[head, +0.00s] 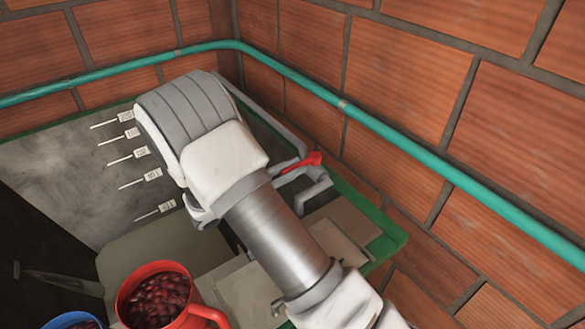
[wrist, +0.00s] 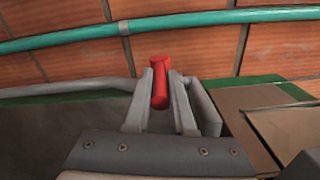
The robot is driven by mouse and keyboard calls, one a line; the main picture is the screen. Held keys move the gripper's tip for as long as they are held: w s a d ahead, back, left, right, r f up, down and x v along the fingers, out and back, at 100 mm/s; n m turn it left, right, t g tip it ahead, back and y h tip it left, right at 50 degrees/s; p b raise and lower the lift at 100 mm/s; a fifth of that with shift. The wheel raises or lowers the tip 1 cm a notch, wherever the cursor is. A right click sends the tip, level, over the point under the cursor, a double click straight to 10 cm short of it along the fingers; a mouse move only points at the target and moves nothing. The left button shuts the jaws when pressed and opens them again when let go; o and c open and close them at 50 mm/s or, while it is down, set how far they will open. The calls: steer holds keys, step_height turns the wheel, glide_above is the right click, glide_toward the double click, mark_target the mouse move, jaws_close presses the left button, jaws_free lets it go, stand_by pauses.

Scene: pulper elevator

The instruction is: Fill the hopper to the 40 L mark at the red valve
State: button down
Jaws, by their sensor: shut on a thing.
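The red valve handle (head: 308,163) sits by the green-rimmed corner of the hopper, beside a grey pipe. In the wrist view the handle (wrist: 160,82) stands between my two fingers, which are shut on it. My gripper (wrist: 160,95) is partly hidden by my arm in the head view. The hopper's grey inner wall (head: 72,165) carries several white mark lines with small labels. The lowest label (head: 166,206) is too small to read surely. I cannot make out a water surface in the hopper.
A red mug (head: 138,275) full of dark red cherries stands in front, with a blue container (head: 58,321) left of it. A teal pipe (head: 390,127) runs along the brick walls. Tan flat pieces (head: 345,225) lie right of my arm.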

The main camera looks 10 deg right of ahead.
stand_by(0.7)
steer(key=shift+s+d+n+t+y+b, duration=0.2)
steer(key=shift+s+n+t+y, duration=0.25)
steer(key=shift+n+t, duration=0.4)
steer(key=shift+s+d+n+t+y+b, duration=0.2)
steer(key=shift+n+t+y, duration=0.35)
steer(key=shift+t, duration=0.5)
steer(key=c, duration=0.8)
jaws_free()
steer(key=shift+o, duration=0.2)
